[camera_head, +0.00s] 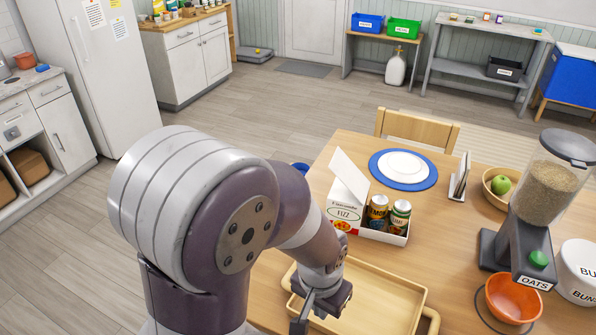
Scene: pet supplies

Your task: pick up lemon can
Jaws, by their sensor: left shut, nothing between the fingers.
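The lemon can (377,213), dark with a yellow-orange label that seems to read lemon, stands upright in an open white carton (346,211) marked FIZZ. A second can (399,218) with a green and pale label stands right beside it. The carton's lid is raised, and its low front wall hides the bottoms of the cans. My left gripper (303,314) is shut and empty over the left part of a wooden tray (384,307), in front of the carton and apart from the cans. My right gripper is out of view.
A blue-rimmed plate (403,169) lies behind the carton. The tray's visible surface is bare.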

